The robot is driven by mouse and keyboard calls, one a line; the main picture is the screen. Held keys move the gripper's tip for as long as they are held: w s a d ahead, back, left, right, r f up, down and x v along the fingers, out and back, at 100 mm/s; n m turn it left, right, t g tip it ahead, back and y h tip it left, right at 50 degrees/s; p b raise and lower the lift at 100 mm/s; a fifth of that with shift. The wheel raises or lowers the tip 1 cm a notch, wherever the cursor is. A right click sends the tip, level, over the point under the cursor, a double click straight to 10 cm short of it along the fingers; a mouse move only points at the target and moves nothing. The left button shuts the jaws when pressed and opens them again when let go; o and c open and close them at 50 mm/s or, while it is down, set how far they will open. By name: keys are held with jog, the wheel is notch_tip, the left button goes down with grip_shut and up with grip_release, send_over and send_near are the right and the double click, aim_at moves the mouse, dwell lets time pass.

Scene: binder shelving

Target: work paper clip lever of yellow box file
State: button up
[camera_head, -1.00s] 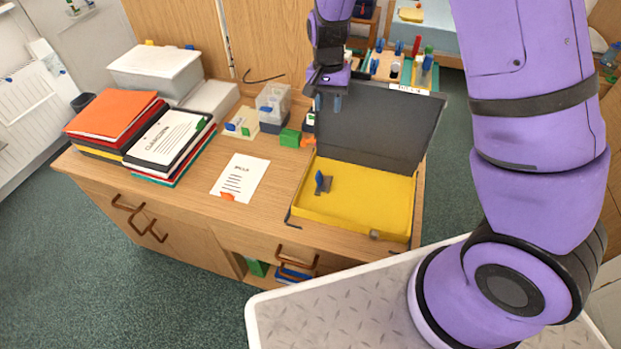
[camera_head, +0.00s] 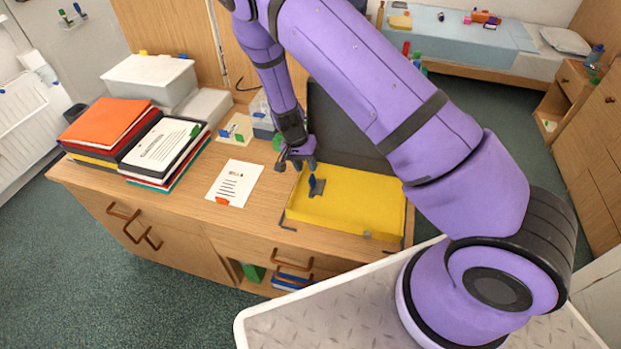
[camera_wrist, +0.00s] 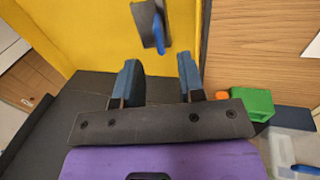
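The yellow box file (camera_head: 350,205) lies open on the wooden cabinet top, its dark lid (camera_head: 345,130) raised at the back. The paper clip lever, a small dark plate with a blue tab (camera_head: 317,187), sits near the left side of the yellow interior. It also shows in the wrist view (camera_wrist: 152,25), ahead of the fingers. My gripper (camera_head: 297,163) is over the box's back left part, just behind the lever. In the wrist view its two fingers (camera_wrist: 160,78) are apart with nothing between them. The lever looks clear of both fingertips.
A printed sheet (camera_head: 234,183) lies left of the box. Stacked binders and folders (camera_head: 110,128) are farther left. A green block (camera_wrist: 252,104) and a clear container (camera_wrist: 290,150) are beside the box. My arm covers part of the lid.

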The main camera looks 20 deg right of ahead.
aim_at(310, 177)
jog(key=shift+x, duration=3.05)
